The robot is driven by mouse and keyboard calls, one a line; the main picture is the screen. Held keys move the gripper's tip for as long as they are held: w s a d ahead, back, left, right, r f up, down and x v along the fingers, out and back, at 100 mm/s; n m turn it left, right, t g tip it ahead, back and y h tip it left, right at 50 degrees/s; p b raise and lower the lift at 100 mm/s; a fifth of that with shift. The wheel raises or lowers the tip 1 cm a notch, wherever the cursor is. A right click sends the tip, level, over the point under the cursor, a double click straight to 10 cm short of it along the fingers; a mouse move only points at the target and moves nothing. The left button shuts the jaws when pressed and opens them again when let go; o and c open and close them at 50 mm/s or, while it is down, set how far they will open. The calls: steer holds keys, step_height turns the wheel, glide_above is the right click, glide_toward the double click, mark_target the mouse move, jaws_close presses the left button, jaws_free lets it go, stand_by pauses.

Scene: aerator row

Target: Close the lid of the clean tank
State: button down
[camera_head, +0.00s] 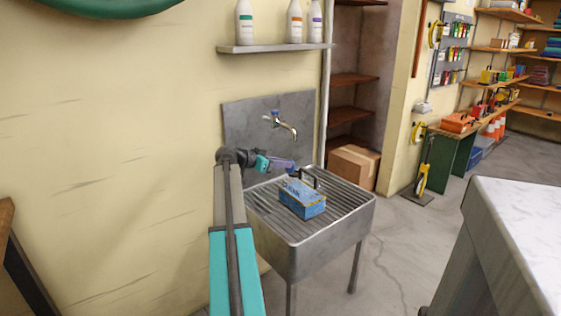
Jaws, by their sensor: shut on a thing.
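A blue box-shaped tank (302,200) with a yellow line along its top edge and pale lettering sits on the ribbed top of the metal sink. A thin dark bar (316,180) stands above its back edge. My gripper (294,171) reaches in from the left, just behind and above the tank. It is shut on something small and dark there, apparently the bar. The fingertips are too small to tell the exact hold. I cannot clearly tell the lid from the tank body or how far it is open.
The sink (325,252) stands against the wall, with a tap (283,123) above it. A shelf (275,47) with white bottles hangs higher up. A cardboard box (354,167) is behind the sink. A pale counter (520,225) is at the right. Floor between is clear.

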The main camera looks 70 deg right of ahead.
steer(key=shift+s+d+r+t+y+p, duration=0.35)
steer(key=shift+d+r+t+y+p, duration=0.45)
steer(key=shift+p, duration=0.45)
steer(key=y+p, duration=0.1)
steer(key=p, duration=0.1)
steer(key=s+d+t+y+p, duration=0.1)
steer(key=shift+f+p, duration=0.15)
steer(key=shift+p, duration=0.2)
steer(key=shift+s+d+f+t+y+p, duration=0.1)
steer(key=shift+s+d+t+y+p, duration=0.1)
steer(key=shift+t+y+p, duration=0.25)
steer(key=shift+s+d+f+t+y+p, duration=0.15)
steer(key=shift+t+y+p, duration=0.1)
steer(key=shift+y+p, duration=0.4)
steer(key=shift+s+d+f+t+y+p, duration=0.1)
steer(key=shift+d+f+t+y+p, duration=0.1)
steer(key=shift+t+y+p, duration=0.4)
